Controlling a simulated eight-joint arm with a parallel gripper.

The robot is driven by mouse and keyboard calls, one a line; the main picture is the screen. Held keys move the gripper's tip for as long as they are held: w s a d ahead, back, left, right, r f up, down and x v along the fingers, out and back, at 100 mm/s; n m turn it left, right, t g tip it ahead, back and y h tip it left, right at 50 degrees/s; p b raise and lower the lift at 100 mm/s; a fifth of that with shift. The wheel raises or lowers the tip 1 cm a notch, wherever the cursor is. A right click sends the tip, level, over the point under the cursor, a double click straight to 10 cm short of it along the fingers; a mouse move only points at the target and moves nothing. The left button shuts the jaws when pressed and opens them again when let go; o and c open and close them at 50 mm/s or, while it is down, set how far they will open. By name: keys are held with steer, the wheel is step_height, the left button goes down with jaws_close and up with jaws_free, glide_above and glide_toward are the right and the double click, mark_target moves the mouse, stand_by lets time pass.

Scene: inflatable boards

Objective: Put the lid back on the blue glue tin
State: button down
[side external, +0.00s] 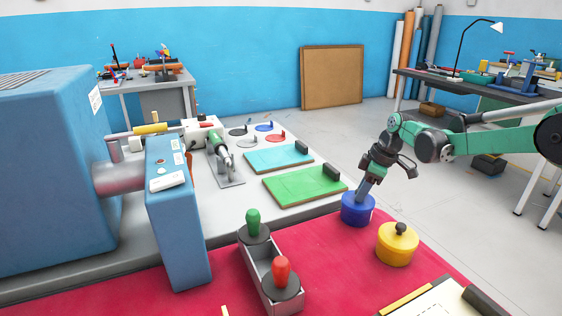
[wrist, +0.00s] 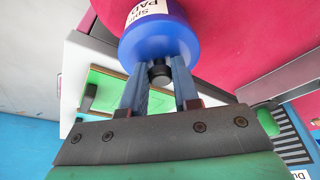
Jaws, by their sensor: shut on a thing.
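The blue tin (side external: 357,213) stands upright on the red mat, near its far edge. My gripper (side external: 362,194) reaches down to its top from the upper right, with the fingers slanted. In the wrist view, the fingers (wrist: 160,75) are closed around a small black knob (wrist: 160,71) on the blue lid (wrist: 161,47). The lid is at the top of the tin, whose white label (wrist: 147,10) shows at the upper edge. No gap between lid and tin can be made out. The fingers hide part of the lid in the side view.
A yellow tin (side external: 397,246) with a dark knob stands close to the right. A metal holder (side external: 258,263) with green-handled and red-handled tools stands front left. Green (side external: 300,184) and light blue (side external: 277,157) boards lie on the grey table behind. A blue machine (side external: 178,220) stands left.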

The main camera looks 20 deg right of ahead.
steer(key=shift+c, duration=0.5)
jaws_free()
steer(key=shift+r, duration=3.5)
jaws_close()
